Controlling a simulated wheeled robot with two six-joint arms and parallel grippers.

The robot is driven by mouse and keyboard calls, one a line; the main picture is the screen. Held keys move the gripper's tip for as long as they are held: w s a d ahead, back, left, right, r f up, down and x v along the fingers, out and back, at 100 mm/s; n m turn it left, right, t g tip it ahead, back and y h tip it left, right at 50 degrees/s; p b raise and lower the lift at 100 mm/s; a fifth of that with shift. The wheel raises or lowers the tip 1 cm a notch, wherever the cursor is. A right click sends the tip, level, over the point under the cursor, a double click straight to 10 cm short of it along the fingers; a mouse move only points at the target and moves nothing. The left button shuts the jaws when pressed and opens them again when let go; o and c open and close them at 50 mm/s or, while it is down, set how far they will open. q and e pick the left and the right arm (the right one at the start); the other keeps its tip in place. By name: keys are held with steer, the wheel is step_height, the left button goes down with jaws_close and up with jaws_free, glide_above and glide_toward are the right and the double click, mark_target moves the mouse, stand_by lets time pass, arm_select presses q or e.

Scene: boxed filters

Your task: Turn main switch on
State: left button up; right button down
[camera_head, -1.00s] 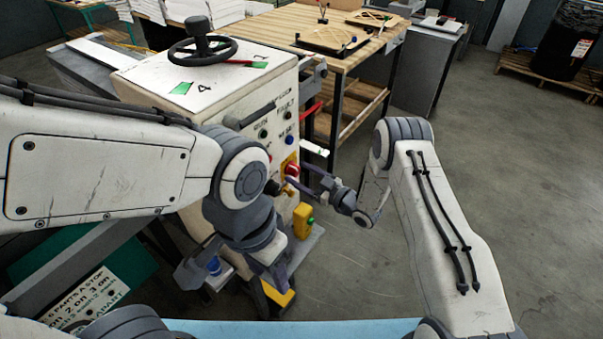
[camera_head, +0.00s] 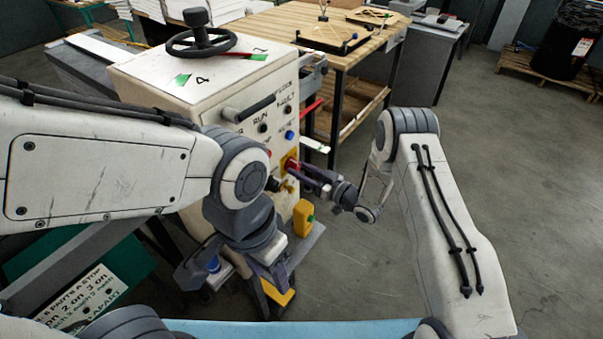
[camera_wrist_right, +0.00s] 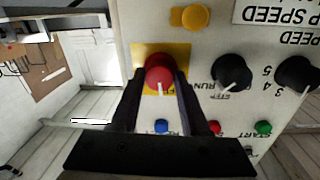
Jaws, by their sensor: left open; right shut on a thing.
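The main switch is a red rotary knob (camera_wrist_right: 158,68) with a white pointer line, on a yellow plate (camera_wrist_right: 178,50) on the white machine's front panel. In the wrist view the panel lettering is upside down and the pointer line runs toward the bottom of the picture. My right gripper (camera_wrist_right: 160,80) has one finger on each side of the red knob and is shut on it. In the head view the right gripper (camera_head: 299,168) reaches the panel from the right and mostly covers the knob. My left gripper (camera_head: 231,276) hangs open and empty, low in front of the machine.
The machine (camera_head: 170,90) has a black handwheel (camera_head: 201,42) on top. Black knobs (camera_wrist_right: 231,72), a yellow knob (camera_wrist_right: 189,17) and blue, red and green buttons surround the switch. A yellow box (camera_head: 302,218) stands below.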

steer(key=m+b, duration=0.1)
steer(key=m, duration=0.2)
steer(key=shift+m+b, duration=0.3)
steer(key=m+b, duration=0.1)
steer(key=m, duration=0.5)
steer(key=shift+w+d+m+g, duration=0.1)
steer(key=shift+m+g, duration=0.3)
steer(key=shift+m+b, duration=0.3)
steer(key=shift+m, duration=1.6)
steer(key=shift+c, duration=2)
jaws_free()
